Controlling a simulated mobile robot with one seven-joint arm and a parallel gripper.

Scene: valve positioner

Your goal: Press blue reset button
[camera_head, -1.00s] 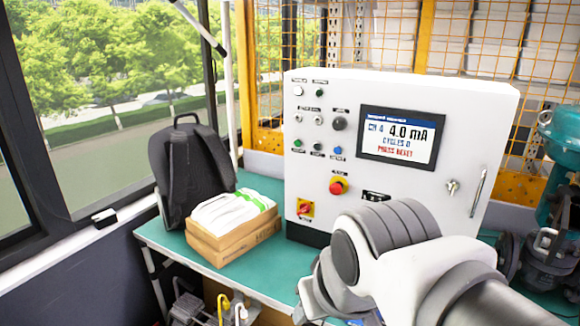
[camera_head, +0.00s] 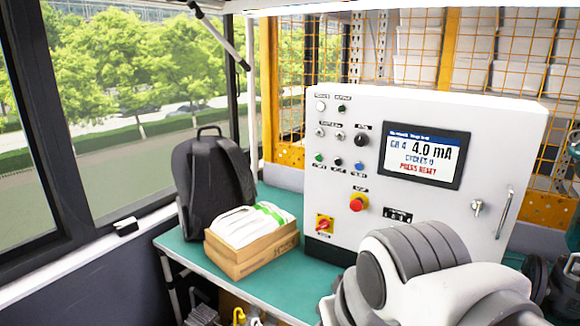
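The white control box (camera_head: 420,120) stands on the green bench in the head view. A small blue button (camera_head: 360,166) sits at the right end of a row on its front, beside a black one (camera_head: 338,161) and a green one (camera_head: 319,157). The screen (camera_head: 424,157) reads "CH 4 4.0 mA", "CYCLES 0" and "PRESS RESET". My white and grey arm fills the lower right, in front of the box's lower edge. My gripper is not seen; nothing of mine touches the blue button.
A red emergency-stop knob (camera_head: 357,203) and a red-yellow rotary switch (camera_head: 324,224) are below the buttons. A cardboard box (camera_head: 250,258) with white contents and a black backpack (camera_head: 213,185) stand left on the bench (camera_head: 270,294). The space before the buttons looks clear.

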